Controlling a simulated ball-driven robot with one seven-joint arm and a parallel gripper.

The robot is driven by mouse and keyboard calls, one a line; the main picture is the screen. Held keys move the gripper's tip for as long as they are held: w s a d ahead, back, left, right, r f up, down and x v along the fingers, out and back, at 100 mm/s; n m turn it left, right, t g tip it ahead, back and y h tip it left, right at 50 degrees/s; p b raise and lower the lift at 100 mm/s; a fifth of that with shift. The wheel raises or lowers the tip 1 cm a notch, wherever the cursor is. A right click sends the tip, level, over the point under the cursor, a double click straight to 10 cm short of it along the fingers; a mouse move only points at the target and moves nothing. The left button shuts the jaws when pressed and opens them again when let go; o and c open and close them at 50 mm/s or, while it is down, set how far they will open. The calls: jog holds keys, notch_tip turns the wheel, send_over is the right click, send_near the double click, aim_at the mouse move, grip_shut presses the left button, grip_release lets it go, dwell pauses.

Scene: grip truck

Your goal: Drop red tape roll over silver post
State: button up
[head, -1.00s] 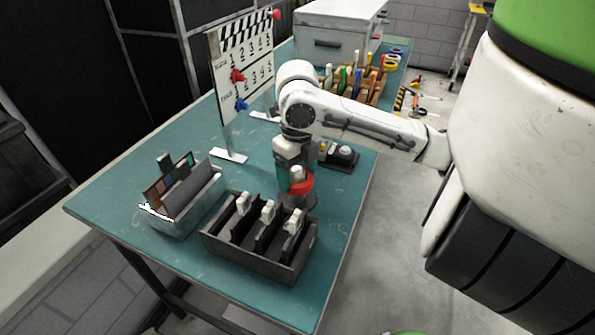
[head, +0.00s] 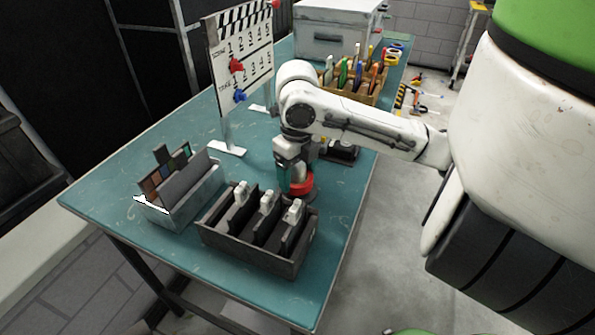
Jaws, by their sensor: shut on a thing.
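The red tape roll (head: 303,188) is at my gripper's tips, beyond the right end of the dark divided tray. My gripper (head: 298,182) points down and is shut on the roll. A small pale, silvery piece (head: 298,172) shows just above the red ring, between the dark gripper parts. It may be the top of the silver post, but I cannot tell it from a finger. A dark round base shows partly under the roll. Whether the roll is around the post or beside it is too small to tell.
The dark divided tray (head: 245,246) with several pale-topped items stands close in front of my gripper. A grey bin (head: 165,214) of swatches is at the left. A clapperboard (head: 243,70) stands behind. A wooden tool rack (head: 362,92) and grey case (head: 330,40) are farther back.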

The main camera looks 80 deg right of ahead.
jog(key=shift+f+b, duration=0.55)
jog(key=shift+f, duration=0.1)
jog(key=o, duration=1.1)
jog(key=shift+r, duration=0.1)
notch_tip(320, 180, up, 11)
jog(key=shift+f+p, duration=0.15)
jog(key=shift+p, duration=0.7)
